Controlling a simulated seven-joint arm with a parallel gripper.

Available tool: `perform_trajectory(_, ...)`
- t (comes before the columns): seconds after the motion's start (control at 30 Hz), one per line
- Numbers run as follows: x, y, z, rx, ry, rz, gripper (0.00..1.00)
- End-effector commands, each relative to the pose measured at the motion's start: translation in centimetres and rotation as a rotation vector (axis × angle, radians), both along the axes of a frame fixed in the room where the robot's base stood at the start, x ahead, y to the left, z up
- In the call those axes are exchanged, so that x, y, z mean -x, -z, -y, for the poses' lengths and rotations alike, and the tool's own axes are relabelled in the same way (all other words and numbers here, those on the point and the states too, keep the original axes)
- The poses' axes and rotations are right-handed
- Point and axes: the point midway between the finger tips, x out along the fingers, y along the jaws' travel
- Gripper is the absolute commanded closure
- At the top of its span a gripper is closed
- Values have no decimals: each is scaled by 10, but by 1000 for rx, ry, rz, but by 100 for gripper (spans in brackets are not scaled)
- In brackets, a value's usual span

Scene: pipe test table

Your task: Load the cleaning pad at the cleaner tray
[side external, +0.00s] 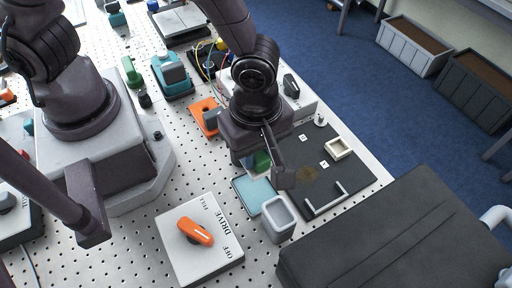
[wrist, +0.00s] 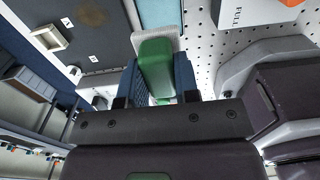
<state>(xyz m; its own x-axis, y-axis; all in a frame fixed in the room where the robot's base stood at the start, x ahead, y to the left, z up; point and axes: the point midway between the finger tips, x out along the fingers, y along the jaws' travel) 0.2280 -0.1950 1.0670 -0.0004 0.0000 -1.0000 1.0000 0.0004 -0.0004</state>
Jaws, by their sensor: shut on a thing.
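My gripper (side external: 268,172) points down over the board, its fingers shut on a green block (side external: 262,160). In the wrist view the green block (wrist: 156,62) sits between the fingers, with a pale rounded edge (wrist: 165,33) showing just beyond it. I cannot tell whether that edge is a pad on the block. A flat teal tray (side external: 253,196) lies below and slightly left of the gripper; part of it shows at the top of the wrist view (wrist: 158,10). The block appears above the tray's far edge; contact is hidden.
A grey open cup (side external: 278,218) stands in front of the teal tray. A dark panel (side external: 325,180) with a metal handle and a small cream square tray (side external: 338,149) lies to the right. A DRIVE box (side external: 200,242) with an orange knob is at the front. A black case (side external: 400,240) fills the front right.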

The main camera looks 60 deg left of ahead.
Motion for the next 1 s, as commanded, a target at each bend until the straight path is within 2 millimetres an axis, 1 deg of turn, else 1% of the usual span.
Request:
perform_trajectory(0.13, 0, 2, 0, 0, 0, -1, 90)
perform_trajectory(0.33, 0, 27, 0, -2, 0, -4, 90)
perform_trajectory(0.57, 0, 40, 0, -1, 0, -1, 90)
perform_trajectory(0.8, 0, 65, 0, -1, -1, -3, 90)
perform_trajectory(1.0, 0, 83, 0, -1, 0, -2, 90)
